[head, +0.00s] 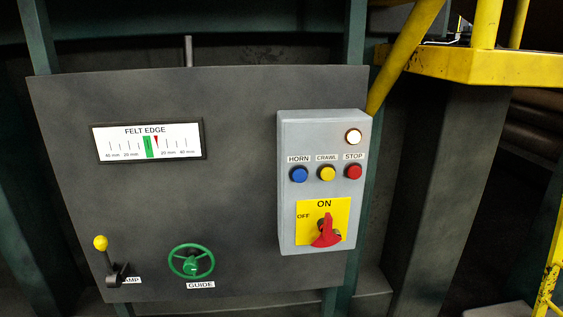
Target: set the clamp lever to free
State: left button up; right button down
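The clamp lever (108,262) is at the lower left of the dark panel in the head view. It has a yellow ball knob (101,243) at its top and a dark pivot at its foot. The lever stands up, tilted slightly to the left. A white label (132,280) beside its foot reads "AMP"; its left part is hidden behind the pivot. No "free" marking can be read. Neither gripper is in view, and nothing touches the lever.
Right of the lever is a green guide handwheel (191,262). A grey control box (290,215) carries buttons, a lit white lamp and a red switch (327,230) at ON. Yellow railing (480,65) stands at right.

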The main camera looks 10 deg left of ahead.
aim_at(100, 242)
jog(key=u, duration=1.5)
